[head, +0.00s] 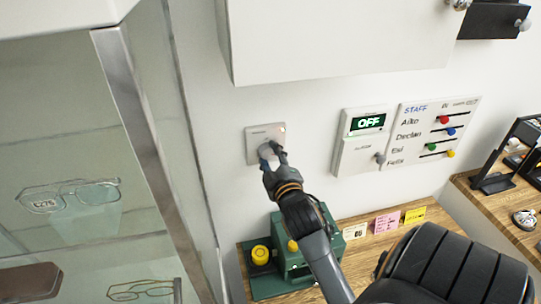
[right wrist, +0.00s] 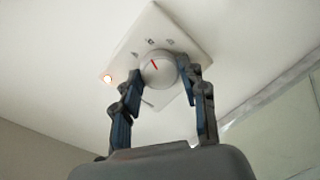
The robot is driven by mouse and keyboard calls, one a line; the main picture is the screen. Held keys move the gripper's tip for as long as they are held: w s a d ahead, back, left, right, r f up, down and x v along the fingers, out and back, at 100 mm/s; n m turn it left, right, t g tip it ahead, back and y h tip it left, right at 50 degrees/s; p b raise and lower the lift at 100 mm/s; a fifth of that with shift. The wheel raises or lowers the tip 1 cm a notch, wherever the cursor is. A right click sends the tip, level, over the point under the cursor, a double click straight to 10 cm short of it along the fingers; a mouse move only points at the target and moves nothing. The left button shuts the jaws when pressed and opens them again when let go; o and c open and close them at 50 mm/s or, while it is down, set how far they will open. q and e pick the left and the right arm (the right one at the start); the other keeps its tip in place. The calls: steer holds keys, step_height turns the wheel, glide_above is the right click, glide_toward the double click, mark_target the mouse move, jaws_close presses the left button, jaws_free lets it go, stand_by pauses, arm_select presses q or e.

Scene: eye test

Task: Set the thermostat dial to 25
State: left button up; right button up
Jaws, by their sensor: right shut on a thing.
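The thermostat is a square white plate (head: 252,136) on the wall, also in the right wrist view (right wrist: 165,22). Its round pale dial (right wrist: 158,72) carries a red pointer line, which points up and slightly left in the right wrist view, roughly towards the middle printed mark. The marks are too small to read. A small light glows at one corner of the plate. My right gripper (head: 272,153) is shut on the dial, with one finger on each side, as the right wrist view shows (right wrist: 160,69). In the head view the gripper mostly hides the dial. My left gripper is not in view.
A glass cabinet (head: 75,110) with spectacles stands at left. A white wall cabinet (head: 340,40) hangs above. Right of the thermostat are an OFF display panel (head: 368,123) and a STAFF slider board (head: 412,145). A green device (head: 292,265) sits on the wooden counter below my arm.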

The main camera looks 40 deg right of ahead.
steer(key=m, duration=0.7)
steer(key=shift+m+t, duration=0.3)
steer(key=shift+m, duration=0.1)
steer(key=m, duration=0.4)
steer(key=shift+f+m+t, duration=0.1)
steer(key=shift+m+t, duration=0.2)
steer(key=shift+m, duration=1.7)
steer(key=o, duration=1.2)
steer(key=shift+d, duration=0.1)
steer(key=shift+c, duration=0.2)
